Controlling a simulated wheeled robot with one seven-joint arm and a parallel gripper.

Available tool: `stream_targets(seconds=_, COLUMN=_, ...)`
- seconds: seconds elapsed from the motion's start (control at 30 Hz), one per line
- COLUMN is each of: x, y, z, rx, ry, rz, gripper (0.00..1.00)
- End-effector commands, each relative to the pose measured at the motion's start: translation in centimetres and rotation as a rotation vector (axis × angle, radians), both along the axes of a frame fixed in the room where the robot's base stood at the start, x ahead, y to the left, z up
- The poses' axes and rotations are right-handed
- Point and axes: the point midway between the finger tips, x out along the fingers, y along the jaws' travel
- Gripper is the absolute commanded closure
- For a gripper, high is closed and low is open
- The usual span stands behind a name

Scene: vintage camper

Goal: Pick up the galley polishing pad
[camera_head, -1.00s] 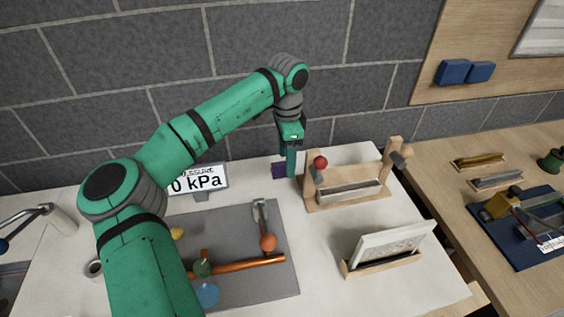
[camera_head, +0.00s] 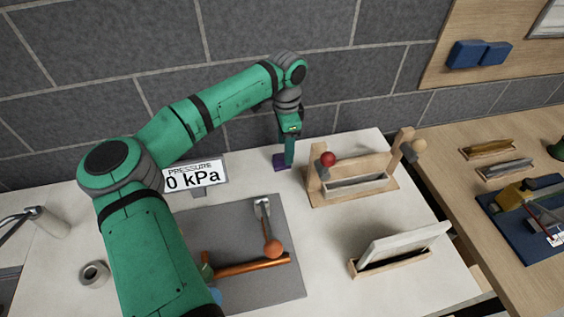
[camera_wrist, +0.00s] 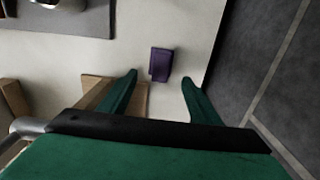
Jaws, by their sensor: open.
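The polishing pad looks like a small dark purple block (camera_wrist: 161,64). In the wrist view it lies on the white counter, beyond and between my two fingertips. In the head view the purple pad (camera_head: 279,162) is at the back of the counter near the wall, partly hidden by my gripper (camera_head: 289,160). In the wrist view my gripper (camera_wrist: 160,77) is open, with its green fingers spread and nothing between them. The pad appears apart from both fingers.
A wooden stand (camera_head: 352,190) with a red ball stands just right of my gripper. A pressure sign (camera_head: 198,178) reading 0 kPa stands to the left. A grey mat (camera_head: 235,285) with a copper pipe lies in front. The block wall (camera_head: 240,60) is close behind.

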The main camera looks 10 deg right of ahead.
Motion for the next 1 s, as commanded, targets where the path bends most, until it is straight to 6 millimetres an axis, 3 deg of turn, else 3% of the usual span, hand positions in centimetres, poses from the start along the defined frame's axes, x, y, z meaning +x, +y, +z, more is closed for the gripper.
stream_targets(seconds=0.4, x=-0.3, y=1.3, z=-4.7, rx=0.002, ry=0.001, rz=0.007, gripper=0.43)
stream_targets(seconds=0.7, x=-0.3, y=1.2, z=-5.2, rx=0.000, ry=0.000, rz=0.007, gripper=0.43)
stream_targets(seconds=0.77, x=-0.3, y=1.2, z=-5.2, rx=0.000, ry=0.000, rz=0.007, gripper=0.55)
stream_targets(seconds=0.9, x=-0.3, y=1.2, z=-5.2, rx=0.000, ry=0.000, rz=0.007, gripper=0.88)
stream_targets(seconds=1.0, x=-0.3, y=1.2, z=-5.1, rx=0.000, ry=0.000, rz=0.007, gripper=0.88)
